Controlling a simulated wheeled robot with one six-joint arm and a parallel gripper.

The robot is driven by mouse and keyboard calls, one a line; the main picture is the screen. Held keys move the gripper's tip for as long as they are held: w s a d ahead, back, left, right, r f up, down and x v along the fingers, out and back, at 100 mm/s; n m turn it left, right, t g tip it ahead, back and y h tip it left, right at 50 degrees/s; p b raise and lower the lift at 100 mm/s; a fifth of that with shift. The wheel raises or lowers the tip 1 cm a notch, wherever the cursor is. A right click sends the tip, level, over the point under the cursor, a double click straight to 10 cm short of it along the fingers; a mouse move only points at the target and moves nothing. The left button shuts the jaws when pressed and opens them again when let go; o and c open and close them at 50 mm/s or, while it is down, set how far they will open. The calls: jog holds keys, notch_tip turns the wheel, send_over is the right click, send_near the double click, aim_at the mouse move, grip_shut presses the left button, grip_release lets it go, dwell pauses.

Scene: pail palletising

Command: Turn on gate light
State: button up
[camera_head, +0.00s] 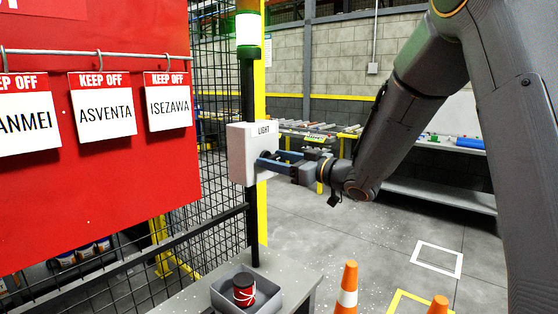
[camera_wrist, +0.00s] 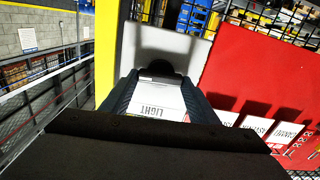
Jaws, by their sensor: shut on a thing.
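The white light box (camera_head: 240,155), labelled LIGHT, is fixed to a dark post at the fence. My gripper (camera_head: 266,159) reaches it from the right, with its fingertips at the box's face. It is shut on the light switch, which the fingers mostly hide. In the wrist view the box's white top with the LIGHT label (camera_wrist: 152,111) shows upside down between the fingers.
A red panel (camera_head: 120,180) with several KEEP OFF tags hangs left of the post. Orange cones (camera_head: 347,288) stand on the floor at lower right. A roller conveyor (camera_head: 300,127) is behind.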

jog(key=shift+m+p, duration=0.5)
jog(key=o, duration=1)
jog(key=shift+a, duration=0.1)
jog(key=shift+o, duration=0.2)
jog(key=shift+s, duration=0.1)
jog(key=b+v, duration=0.2)
jog(key=v, duration=0.6)
